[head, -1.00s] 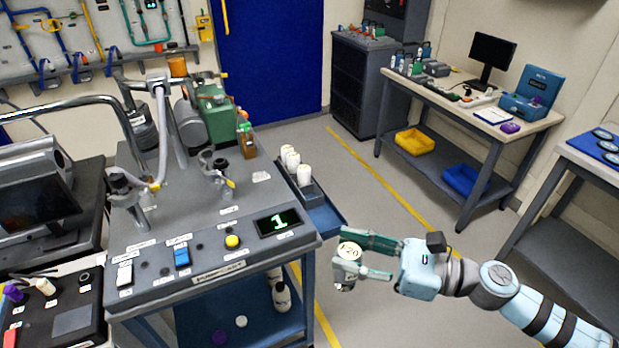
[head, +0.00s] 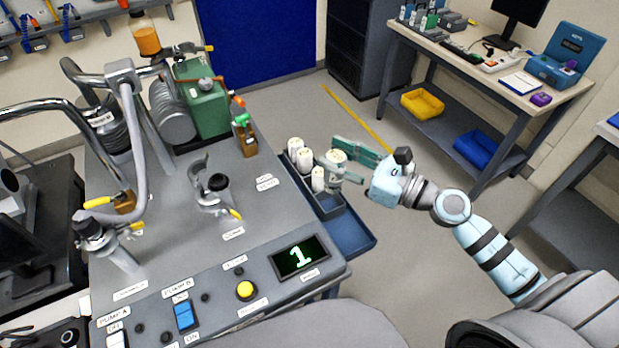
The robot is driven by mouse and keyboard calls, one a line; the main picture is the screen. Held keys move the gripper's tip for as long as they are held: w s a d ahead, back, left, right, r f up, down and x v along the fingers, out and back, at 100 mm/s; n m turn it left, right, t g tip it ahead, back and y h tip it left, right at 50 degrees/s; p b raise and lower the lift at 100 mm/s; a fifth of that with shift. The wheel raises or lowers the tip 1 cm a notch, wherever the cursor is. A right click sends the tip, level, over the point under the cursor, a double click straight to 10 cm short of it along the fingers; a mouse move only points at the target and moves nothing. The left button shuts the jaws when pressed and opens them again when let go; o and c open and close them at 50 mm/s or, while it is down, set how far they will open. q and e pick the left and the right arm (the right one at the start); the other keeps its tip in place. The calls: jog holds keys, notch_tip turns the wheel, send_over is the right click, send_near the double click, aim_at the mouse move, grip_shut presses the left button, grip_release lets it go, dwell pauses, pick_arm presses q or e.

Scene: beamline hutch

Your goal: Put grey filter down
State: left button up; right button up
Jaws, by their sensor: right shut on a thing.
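My right gripper (head: 340,168) reaches in from the right and is shut on the grey filter (head: 337,156), a short cylinder with a pale round top. It holds the filter roughly upright over or beside the far part of the blue-grey side tray (head: 350,238). Several white cylinders (head: 304,158) stand in that tray, just left of the held filter. The gripper hides part of the filter's body, and I cannot tell whether its underside touches anything. My left gripper is out of view.
The pump cart (head: 240,215) with its green pump (head: 203,100), pipes and lit display (head: 299,257) stands left of the tray. The tray's near end is bare. A workbench (head: 475,75) with yellow and blue bins below stands at the back right. Open floor lies between.

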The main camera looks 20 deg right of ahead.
jog(key=w+d+f+m+t+h, duration=0.1)
jog(key=w+d+m+t+h, duration=0.2)
jog(key=w, duration=0.4)
jog(key=shift+g+h, duration=0.4)
notch_tip(320, 180, down, 18)
jog(key=b, duration=1.4)
jog(key=shift+s+a+f+b, duration=0.1)
jog(key=shift+a+f+b, duration=0.05)
jog(key=shift+b, duration=0.15)
jog(key=o, duration=0.9)
jog(key=shift+c, duration=0.2)
jog(key=o, duration=0.5)
jog(key=shift+c, duration=0.2)
